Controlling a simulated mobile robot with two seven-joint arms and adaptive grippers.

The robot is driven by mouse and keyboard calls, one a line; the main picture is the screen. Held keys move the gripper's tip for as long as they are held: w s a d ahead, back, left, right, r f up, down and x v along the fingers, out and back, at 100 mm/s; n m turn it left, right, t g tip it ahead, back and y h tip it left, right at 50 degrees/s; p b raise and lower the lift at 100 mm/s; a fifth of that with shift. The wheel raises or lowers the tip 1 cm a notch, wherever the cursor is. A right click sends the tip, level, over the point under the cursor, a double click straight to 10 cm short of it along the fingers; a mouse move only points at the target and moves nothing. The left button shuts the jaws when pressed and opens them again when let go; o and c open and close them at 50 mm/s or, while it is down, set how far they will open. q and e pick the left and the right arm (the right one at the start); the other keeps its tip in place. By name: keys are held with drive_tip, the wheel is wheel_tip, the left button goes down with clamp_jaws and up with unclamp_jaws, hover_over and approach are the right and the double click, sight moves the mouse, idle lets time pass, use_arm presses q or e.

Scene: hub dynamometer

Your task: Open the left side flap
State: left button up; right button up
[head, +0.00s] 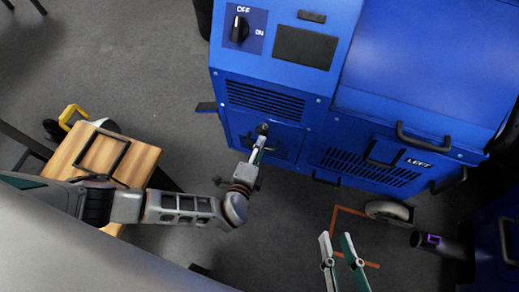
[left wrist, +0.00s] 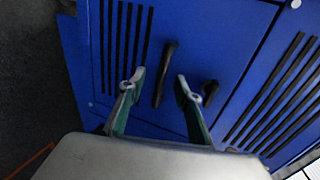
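A blue cabinet panel (head: 290,128) with black vent slots lies below the OFF/ON switch. A neighbouring blue panel labelled LEFT (head: 418,162) has black handles and its own slots. Which panel is the flap is not certain; both look closed. My left gripper (head: 258,150) is at the first panel. In the left wrist view my left gripper (left wrist: 160,88) is open, its fingers on either side of a black bar handle (left wrist: 165,75), with gaps visible. A dark knob (left wrist: 210,89) is right of it. My right gripper (head: 341,252) is open and empty above the floor.
A wooden-topped stand (head: 140,165) is beneath my left arm. A dark cylinder (head: 436,243) is at lower right. Grey floor is clear between my grippers.

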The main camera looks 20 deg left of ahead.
use_arm(q)
clamp_jaws()
use_arm(e)
drive_tip(key=shift+d, duration=0.15)
